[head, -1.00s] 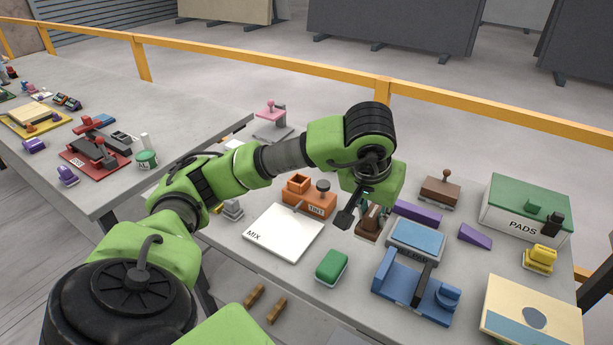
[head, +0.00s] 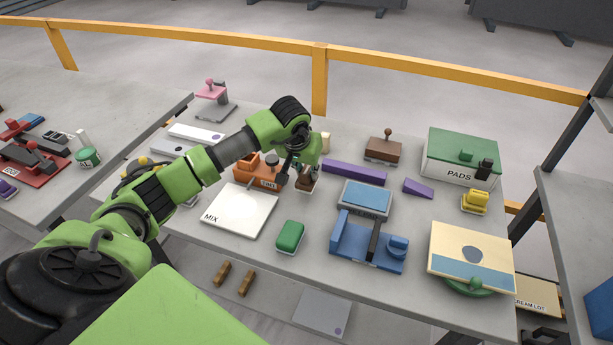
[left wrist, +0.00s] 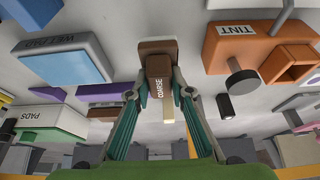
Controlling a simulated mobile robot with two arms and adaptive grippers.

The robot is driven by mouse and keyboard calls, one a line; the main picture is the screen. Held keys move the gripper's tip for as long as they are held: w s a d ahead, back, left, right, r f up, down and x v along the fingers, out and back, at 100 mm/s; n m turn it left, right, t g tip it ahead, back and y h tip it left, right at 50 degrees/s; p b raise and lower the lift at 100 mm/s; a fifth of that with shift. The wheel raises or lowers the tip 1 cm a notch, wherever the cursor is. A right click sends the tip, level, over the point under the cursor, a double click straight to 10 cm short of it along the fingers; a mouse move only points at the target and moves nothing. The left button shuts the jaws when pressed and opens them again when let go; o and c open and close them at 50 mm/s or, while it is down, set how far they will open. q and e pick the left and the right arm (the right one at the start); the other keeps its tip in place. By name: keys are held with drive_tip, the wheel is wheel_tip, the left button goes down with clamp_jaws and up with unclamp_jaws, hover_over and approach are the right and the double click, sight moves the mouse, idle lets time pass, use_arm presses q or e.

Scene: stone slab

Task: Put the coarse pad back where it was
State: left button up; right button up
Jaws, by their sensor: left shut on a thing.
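The coarse pad, a brown block marked COARSE (left wrist: 157,72), sits between the fingers of my left gripper (left wrist: 157,88) in the left wrist view. The gripper is shut on it. In the head view my left gripper (head: 298,176) points down at the table between the orange TINT holder and the blue wet pad. The brown pad (head: 307,183) shows partly beneath it, the rest hidden by the fingers. I cannot tell whether the pad touches the table. My right gripper is not in view.
The orange TINT holder (head: 247,178) stands close on the left, the blue-topped wet pad (head: 366,196) on the right. A purple bar (head: 354,172) lies behind. A white MIX board (head: 239,212) and a green block (head: 290,236) are in front. The PADS box (head: 460,160) stands at the right.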

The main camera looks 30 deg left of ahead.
sight(306, 179)
use_arm(q)
wheel_tip(306, 179, down, 3)
drive_tip(key=shift+p, duration=0.9)
drive_tip(key=shift+a+f, duration=0.1)
drive_tip(key=shift+f, duration=0.15)
drive_tip(key=o, duration=0.6)
drive_tip(key=shift+b, duration=0.3)
drive_tip(key=o, duration=0.4)
